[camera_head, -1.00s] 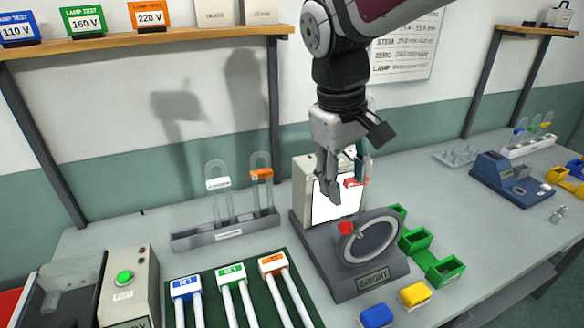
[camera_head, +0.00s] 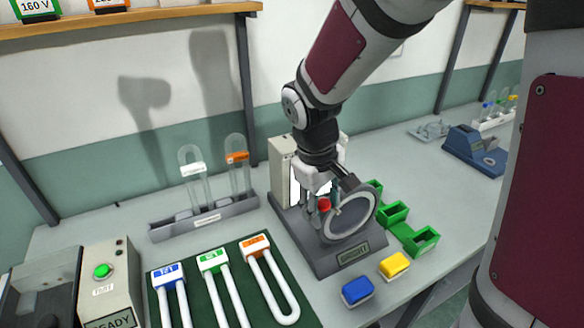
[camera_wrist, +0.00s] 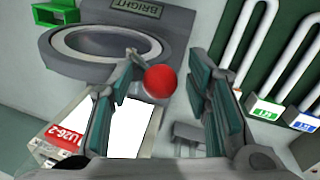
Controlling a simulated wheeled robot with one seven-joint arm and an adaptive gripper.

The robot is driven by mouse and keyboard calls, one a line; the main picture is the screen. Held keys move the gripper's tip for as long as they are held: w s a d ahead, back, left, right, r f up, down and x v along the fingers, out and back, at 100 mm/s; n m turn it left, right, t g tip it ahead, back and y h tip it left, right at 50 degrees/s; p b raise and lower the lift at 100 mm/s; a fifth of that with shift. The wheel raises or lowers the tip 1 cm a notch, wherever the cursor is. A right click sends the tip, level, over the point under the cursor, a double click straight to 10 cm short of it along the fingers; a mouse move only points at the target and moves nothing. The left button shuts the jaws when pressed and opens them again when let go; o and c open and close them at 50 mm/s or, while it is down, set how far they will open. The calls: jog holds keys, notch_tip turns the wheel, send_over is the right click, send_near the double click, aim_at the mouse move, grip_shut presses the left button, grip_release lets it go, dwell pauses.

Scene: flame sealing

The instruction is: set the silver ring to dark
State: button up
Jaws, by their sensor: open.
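The silver ring (camera_head: 351,213) stands tilted on a dark grey base (camera_head: 310,258) and faces a white lit panel (camera_head: 296,187). A red ball knob (camera_head: 323,205) sits on the ring's left side. In the wrist view the ring (camera_wrist: 95,45) is at upper left, and the red knob (camera_wrist: 160,81) lies between my fingers, closer to the left one. A plate on the base reads BRIGHT (camera_wrist: 153,14). My gripper (camera_wrist: 172,75) is open around the knob. In the head view my gripper (camera_head: 318,200) partly hides the panel; contact with the knob cannot be told.
Green bins (camera_head: 392,213) stand right of the base, with blue (camera_head: 357,291) and yellow (camera_head: 394,265) blocks in front. White U-tubes lie on a green mat (camera_head: 190,268) at left. A tube rack (camera_head: 205,222) stands behind. A box (camera_head: 105,285) with a green button is far left.

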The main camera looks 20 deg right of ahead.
jog(key=shift+f, duration=0.2)
grip_shut()
